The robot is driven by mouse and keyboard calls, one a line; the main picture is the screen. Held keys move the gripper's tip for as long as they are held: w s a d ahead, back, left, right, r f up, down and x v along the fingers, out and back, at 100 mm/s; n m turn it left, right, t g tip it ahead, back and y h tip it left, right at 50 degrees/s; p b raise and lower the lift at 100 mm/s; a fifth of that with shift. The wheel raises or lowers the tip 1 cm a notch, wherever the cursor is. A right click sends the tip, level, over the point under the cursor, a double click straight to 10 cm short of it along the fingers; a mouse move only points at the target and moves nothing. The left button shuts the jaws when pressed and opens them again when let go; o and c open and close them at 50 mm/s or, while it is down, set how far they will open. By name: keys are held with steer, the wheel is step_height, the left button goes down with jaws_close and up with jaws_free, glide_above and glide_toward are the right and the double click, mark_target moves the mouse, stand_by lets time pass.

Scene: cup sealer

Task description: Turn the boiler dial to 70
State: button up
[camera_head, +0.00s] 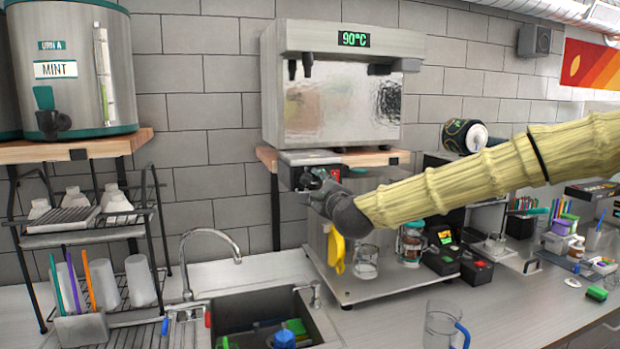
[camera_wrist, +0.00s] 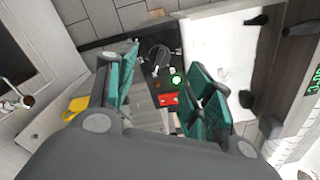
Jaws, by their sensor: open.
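The boiler (camera_head: 345,100) is a steel box on a wooden shelf, and its green display (camera_head: 354,40) reads 90°C. My gripper (camera_head: 318,180) is just below the boiler's front, beside a small box with a red part. In the wrist view my gripper (camera_wrist: 166,85) is open, with its two green-padded fingers apart. Between and beyond them is a dark panel (camera_wrist: 148,75) with a round green light (camera_wrist: 176,79) and a red part (camera_wrist: 167,99). A dark rounded part on this panel may be the dial, but I cannot tell. No dial marks are readable.
A steel urn (camera_head: 70,70) labelled MINT stands on the left shelf. Below my arm, a glass jug (camera_head: 366,262) and a yellow object (camera_head: 336,250) are at the steel stand. A sink with a tap (camera_head: 207,236) is in front left. A glass pitcher (camera_head: 441,325) stands on the counter.

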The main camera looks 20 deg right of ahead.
mark_target(308, 180)
steer(key=w+p, duration=0.2)
steer(key=w, duration=0.2)
steer(key=shift+w+r, duration=0.15)
steer(key=shift+w+a+p, duration=0.1)
steer(key=shift+w+p, duration=0.4)
steer(key=shift+w, duration=0.75)
steer(key=c, duration=1)
